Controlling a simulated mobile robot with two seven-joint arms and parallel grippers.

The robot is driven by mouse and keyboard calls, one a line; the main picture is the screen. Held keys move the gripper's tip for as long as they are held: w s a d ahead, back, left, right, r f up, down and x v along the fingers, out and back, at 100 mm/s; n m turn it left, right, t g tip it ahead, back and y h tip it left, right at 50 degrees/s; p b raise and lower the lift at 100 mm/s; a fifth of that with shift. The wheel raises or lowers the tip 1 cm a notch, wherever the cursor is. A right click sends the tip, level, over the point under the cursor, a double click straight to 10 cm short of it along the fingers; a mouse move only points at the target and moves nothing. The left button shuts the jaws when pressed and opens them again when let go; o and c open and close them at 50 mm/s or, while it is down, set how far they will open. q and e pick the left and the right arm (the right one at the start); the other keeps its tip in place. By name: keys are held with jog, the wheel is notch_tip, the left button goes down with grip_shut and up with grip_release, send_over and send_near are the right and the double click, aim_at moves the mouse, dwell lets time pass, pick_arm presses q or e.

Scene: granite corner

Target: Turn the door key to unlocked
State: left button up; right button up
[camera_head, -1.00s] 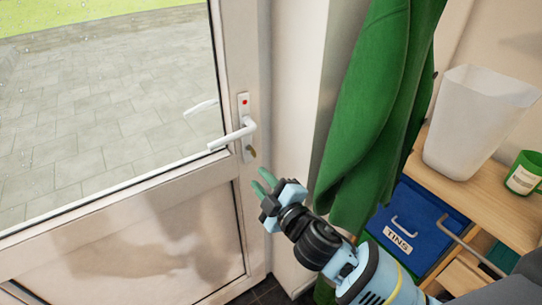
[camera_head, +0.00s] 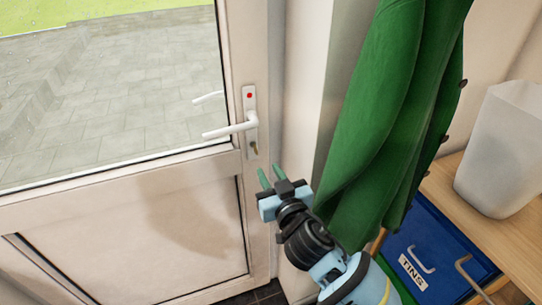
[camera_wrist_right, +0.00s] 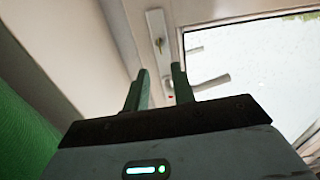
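The brass-coloured key (camera_head: 253,148) sits in the lock at the lower end of the white lock plate (camera_head: 249,110) on the door. It also shows small in the right wrist view (camera_wrist_right: 159,43). A white lever handle (camera_head: 230,130) is just above the key, with a red mark (camera_head: 249,96) higher on the plate. My right gripper (camera_head: 270,175) is below and slightly right of the key, apart from it. Its green fingers are spread with nothing between them, as the right wrist view (camera_wrist_right: 161,72) also shows. My left gripper is out of view.
A green coat (camera_head: 385,110) hangs right of the door, close beside my right arm. A wooden shelf unit (camera_head: 505,235) holds a white bin (camera_head: 500,150) and a blue box (camera_head: 425,245) labelled TINS. The space in front of the door is clear.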

aim_at(256, 150)
jog(key=shift+a, duration=0.1)
jog(key=shift+w, duration=0.15)
jog(key=x, duration=0.7)
jog(key=shift+w, duration=0.3)
jog(key=shift+a, duration=0.1)
grip_shut()
